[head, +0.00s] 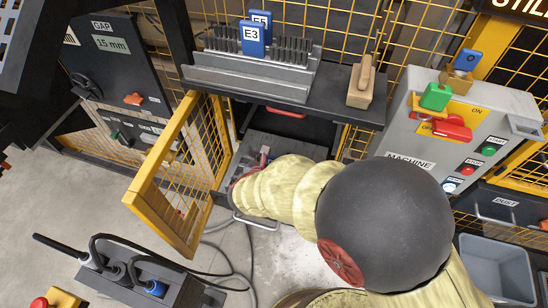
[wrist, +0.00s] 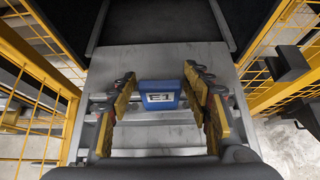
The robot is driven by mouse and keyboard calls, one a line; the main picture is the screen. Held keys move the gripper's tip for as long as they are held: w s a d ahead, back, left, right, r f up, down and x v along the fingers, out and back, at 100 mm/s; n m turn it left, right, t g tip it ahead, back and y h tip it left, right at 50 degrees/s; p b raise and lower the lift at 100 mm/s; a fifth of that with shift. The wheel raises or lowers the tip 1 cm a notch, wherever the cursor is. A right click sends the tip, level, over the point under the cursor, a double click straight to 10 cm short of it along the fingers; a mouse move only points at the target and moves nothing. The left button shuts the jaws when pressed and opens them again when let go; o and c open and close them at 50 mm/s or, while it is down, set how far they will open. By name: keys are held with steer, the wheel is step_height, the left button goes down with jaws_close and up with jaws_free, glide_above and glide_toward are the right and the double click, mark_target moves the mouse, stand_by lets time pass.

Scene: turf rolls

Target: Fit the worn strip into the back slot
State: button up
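A blue tag marked E1 (wrist: 160,97) stands between my fingers in the wrist view, over a grey metal bed (wrist: 158,138) inside the machine. I cannot tell which strip is the worn one; the body under this tag is hidden. My gripper (wrist: 160,80) is open around the tag, with narrow gaps beside it. In the head view my arm reaches in through the open cage door and hides most of that spot. On the shelf, a grey rack (head: 250,82) holds dark bristle strips with blue tags E3 (head: 251,39) and E5 (head: 262,17). No empty back slot is clear to see.
The yellow mesh door (head: 172,180) stands open left of my arm. A wooden-handled tool (head: 361,82) lies on the shelf (head: 335,105). A control panel (head: 455,135) with buttons and a grey bin (head: 497,270) stand right. Cables lie on the floor below the door.

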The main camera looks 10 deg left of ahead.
steer(key=shift+o, duration=0.5)
steer(key=shift+r, duration=0.15)
steer(key=p+v, duration=0.4)
steer(key=v, duration=0.8)
steer(key=shift+p, duration=0.4)
